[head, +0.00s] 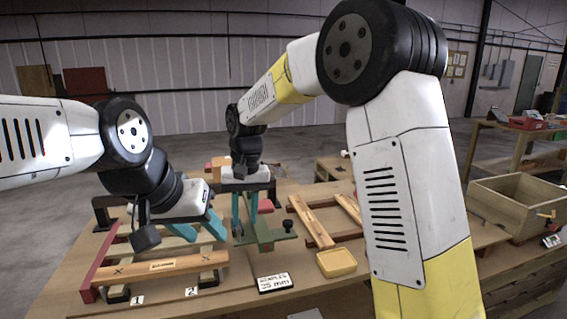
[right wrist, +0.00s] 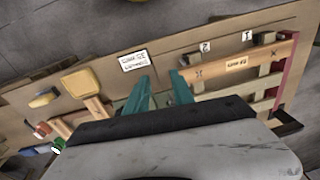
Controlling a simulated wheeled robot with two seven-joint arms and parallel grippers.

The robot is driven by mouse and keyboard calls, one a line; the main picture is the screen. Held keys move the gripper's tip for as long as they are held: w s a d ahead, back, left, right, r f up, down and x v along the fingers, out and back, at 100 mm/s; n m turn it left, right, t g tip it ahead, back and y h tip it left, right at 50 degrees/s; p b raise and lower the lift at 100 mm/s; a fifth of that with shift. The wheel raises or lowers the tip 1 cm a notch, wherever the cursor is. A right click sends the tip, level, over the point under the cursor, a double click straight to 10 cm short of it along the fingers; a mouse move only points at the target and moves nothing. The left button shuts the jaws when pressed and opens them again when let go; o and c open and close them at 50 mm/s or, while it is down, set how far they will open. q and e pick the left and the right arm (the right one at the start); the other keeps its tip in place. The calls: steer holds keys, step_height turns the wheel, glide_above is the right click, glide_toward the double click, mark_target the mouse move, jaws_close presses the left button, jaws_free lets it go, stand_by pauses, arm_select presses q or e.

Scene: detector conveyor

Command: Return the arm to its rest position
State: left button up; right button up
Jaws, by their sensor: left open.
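My left gripper (head: 199,229) is on the left in the head view, low over the rack with the wooden bar (head: 160,267), with its teal fingers spread apart. Nothing shows between them. My right gripper (head: 246,212) is near the middle of the head view, its teal fingers pointing down in front of a green fixture (head: 266,237) on the bench. In the right wrist view its fingers (right wrist: 161,92) are apart, with the bench seen between them and nothing held. Whether the fingertips touch the fixture cannot be told.
The wooden bar lies across dark supports by tags 1 and 2. Wooden bars (head: 312,222) lie right of the fixture. A wooden crate (head: 500,207) is at far right.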

steer(key=s+d+r+t+y, duration=0.1)
steer(key=s+d+r, duration=0.2)
steer(key=d+r, duration=0.45)
steer(key=s+d+m+t, duration=0.2)
steer(key=s+d+t, duration=0.2)
steer(key=s+d, duration=1.2)
steer(key=shift+d+r+t, duration=0.25)
steer(key=shift+r+t, duration=0.1)
steer(key=shift+t, duration=0.05)
